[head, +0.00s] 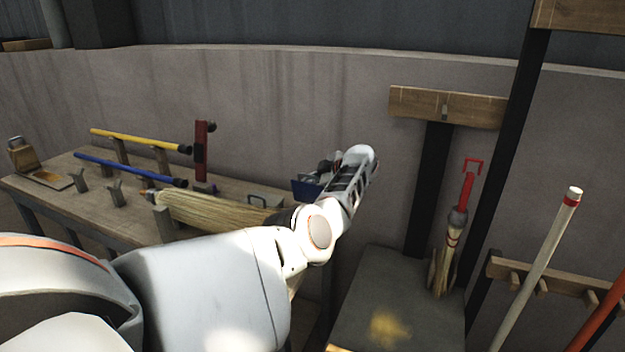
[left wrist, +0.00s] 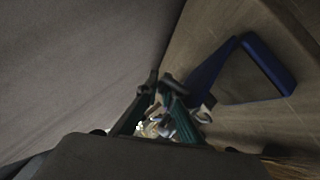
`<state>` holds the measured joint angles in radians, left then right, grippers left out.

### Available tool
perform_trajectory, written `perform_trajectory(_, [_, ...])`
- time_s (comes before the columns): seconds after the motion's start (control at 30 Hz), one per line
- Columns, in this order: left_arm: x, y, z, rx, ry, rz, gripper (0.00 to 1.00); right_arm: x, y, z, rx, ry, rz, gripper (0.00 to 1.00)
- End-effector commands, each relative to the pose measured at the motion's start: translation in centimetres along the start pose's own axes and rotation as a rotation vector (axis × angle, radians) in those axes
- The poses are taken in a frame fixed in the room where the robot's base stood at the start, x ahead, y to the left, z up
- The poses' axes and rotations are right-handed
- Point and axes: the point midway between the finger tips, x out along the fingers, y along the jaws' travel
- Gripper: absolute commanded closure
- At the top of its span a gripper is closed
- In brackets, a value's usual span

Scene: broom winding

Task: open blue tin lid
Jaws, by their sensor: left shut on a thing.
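The blue tin (head: 305,190) shows in the head view as a small dark blue panel at the right end of the workbench, partly hidden by my left gripper. My left gripper (head: 325,172) is at its upper edge, shut on what looks like its lid. In the left wrist view, blue edges (left wrist: 270,65) form an angled shape beside the fingers (left wrist: 160,112). Small pale and yellowish things (left wrist: 152,128) show between and behind the fingers. How far the lid is open I cannot tell. My right gripper is not in view.
The workbench (head: 100,190) holds a yellow pole (head: 135,139), a blue pole (head: 125,168), a straw broom head (head: 215,212) and a grey box (head: 265,202). A concrete wall (head: 280,110) stands close behind. A dark stand (head: 395,300) is at the right.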

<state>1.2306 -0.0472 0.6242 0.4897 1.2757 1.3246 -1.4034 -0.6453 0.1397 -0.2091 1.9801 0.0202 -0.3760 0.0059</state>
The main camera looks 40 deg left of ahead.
Motion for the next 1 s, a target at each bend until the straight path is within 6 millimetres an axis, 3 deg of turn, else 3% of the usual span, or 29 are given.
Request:
perform_trajectory(0.03, [-0.09, 1.16, -0.25, 0.01, 0.005, 0.037, 1.0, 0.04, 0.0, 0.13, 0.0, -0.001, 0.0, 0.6])
perform_trajectory(0.97, [-0.16, 1.29, -0.3, 0.008, 0.004, 0.038, 1.0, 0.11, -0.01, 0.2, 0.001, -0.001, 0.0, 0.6])
perform_trajectory(1.0, [-0.17, 1.31, -0.3, 0.009, 0.004, 0.038, 0.86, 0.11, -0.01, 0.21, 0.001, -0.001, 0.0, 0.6])
